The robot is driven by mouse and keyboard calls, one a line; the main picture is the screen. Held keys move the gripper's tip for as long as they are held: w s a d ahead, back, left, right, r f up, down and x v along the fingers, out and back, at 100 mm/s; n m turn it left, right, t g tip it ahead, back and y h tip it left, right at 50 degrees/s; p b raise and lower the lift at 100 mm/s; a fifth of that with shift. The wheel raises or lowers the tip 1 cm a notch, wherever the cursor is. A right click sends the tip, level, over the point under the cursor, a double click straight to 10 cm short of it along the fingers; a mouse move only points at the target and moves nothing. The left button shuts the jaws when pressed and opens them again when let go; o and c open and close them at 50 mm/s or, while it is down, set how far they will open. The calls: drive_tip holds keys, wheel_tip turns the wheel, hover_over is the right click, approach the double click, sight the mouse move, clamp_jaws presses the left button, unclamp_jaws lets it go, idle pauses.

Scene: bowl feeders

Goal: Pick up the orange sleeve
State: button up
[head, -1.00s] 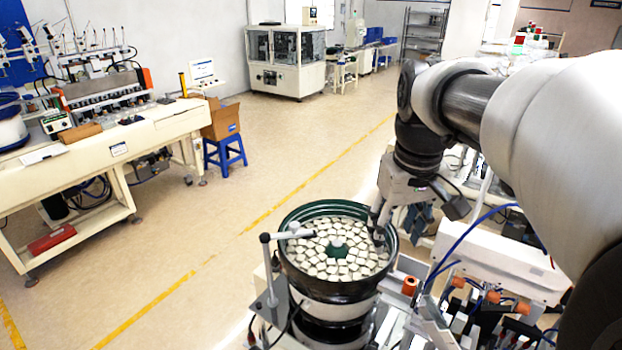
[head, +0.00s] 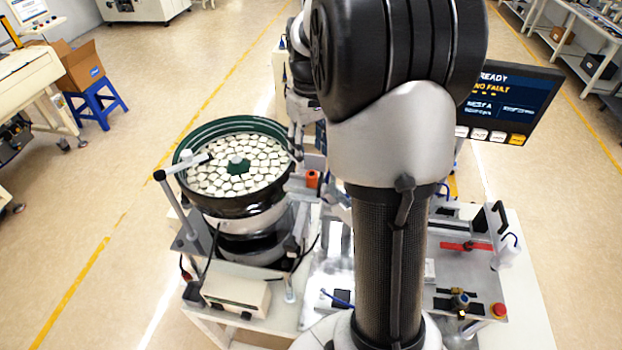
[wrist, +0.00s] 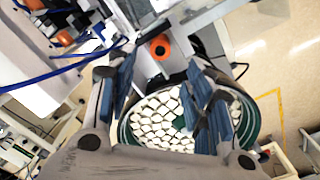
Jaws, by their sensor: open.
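An orange sleeve (head: 312,178) stands just right of the bowl feeder in the head view. In the wrist view the orange sleeve (wrist: 159,47) shows as a round end with a dark hole, beyond the fingertips and roughly between their lines. My gripper (wrist: 162,75) is open and empty, with a blue-padded finger on each side. In the head view my gripper (head: 297,142) is small, near the bowl's right rim, and partly hidden by my arm. The sleeve stands apart from the fingers.
The bowl feeder (head: 178,157) holds many pale parts and has a green rim; a post with a crossbar (head: 180,205) stands at its left. Another orange piece (wrist: 65,38) and blue hoses (wrist: 45,82) lie left in the wrist view. A screen (head: 510,100) stands at right.

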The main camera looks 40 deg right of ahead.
sight(312, 174)
drive_tip(key=f, duration=0.5)
drive_tip(key=shift+s+f+p, duration=0.3)
drive_tip(key=shift+s+p, duration=0.05)
drive_tip(key=shift+w+f, duration=0.1)
drive_tip(key=shift+f, duration=0.55)
drive_tip(key=shift+c, duration=0.4)
drive_tip(key=c, duration=0.8)
